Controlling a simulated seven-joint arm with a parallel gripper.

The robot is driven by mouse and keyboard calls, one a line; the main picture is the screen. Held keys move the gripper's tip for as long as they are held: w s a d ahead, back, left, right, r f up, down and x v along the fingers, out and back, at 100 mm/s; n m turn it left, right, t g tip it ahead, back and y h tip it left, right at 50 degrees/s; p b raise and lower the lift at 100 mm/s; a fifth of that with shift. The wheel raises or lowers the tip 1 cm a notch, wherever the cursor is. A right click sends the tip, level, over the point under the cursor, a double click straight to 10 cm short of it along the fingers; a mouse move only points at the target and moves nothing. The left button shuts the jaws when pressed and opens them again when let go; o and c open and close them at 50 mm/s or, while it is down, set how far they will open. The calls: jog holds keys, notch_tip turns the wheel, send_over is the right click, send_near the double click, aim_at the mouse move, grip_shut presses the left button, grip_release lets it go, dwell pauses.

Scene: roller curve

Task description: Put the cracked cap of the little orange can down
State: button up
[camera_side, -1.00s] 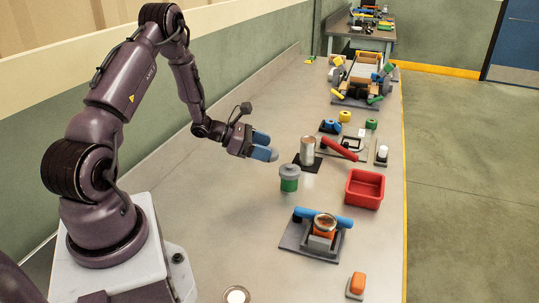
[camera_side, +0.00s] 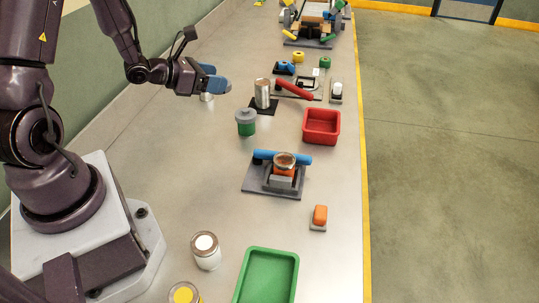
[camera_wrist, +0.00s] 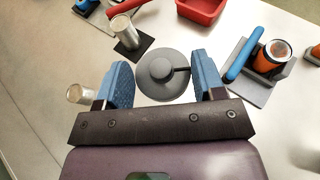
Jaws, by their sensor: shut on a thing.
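My gripper (camera_side: 216,83) is in the air, left of and above a green jar with a grey lid (camera_side: 246,122). In the wrist view its blue fingers (camera_wrist: 164,80) are shut on a round grey cap with a central knob (camera_wrist: 159,70). A dark slit runs from the knob towards the right edge of the cap. The side view hides the cap behind the fingers. The little orange can (camera_side: 284,169) stands upright in a grey fixture (camera_side: 258,184) with a blue bar; it also shows in the wrist view (camera_wrist: 265,64). Its silver-rimmed top carries no grey cap.
A silver can (camera_side: 262,93) stands on a black pad, near a red bar (camera_side: 295,89). A red bin (camera_side: 321,138) is to the right. A green tray (camera_side: 268,252) and a white-topped can (camera_side: 206,252) are in front. A small pale cylinder (camera_side: 207,97) is below my gripper. The middle-left bench is bare.

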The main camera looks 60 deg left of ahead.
jog(key=w+d+r+m+h, duration=0.1)
jog(key=w+d+r, duration=0.2)
jog(key=d+r, duration=0.5)
jog(key=w+d+r+m+h, duration=0.1)
jog(key=w+d+r+h, duration=0.15)
jog(key=d+r, duration=0.55)
jog(key=s+a+f+n+y, duration=0.2)
jog(key=s+a+f+y, duration=0.15)
jog(key=a+f, duration=0.85)
jog(key=s+a+f, duration=0.5)
jog(key=a+f, duration=0.1)
jog(key=f, duration=0.1)
jog(key=m+h, duration=0.4)
send_over(229, 120)
jog(key=shift+g, duration=0.4)
jog(key=f, duration=0.9)
jog(key=shift+s+d+f, duration=0.15)
jog(key=shift+s, duration=0.15)
jog(key=shift+w+f, duration=0.1)
jog(key=shift+f, duration=0.05)
jog(key=shift+w+f, duration=0.2)
jog(key=shift+f, duration=1.55)
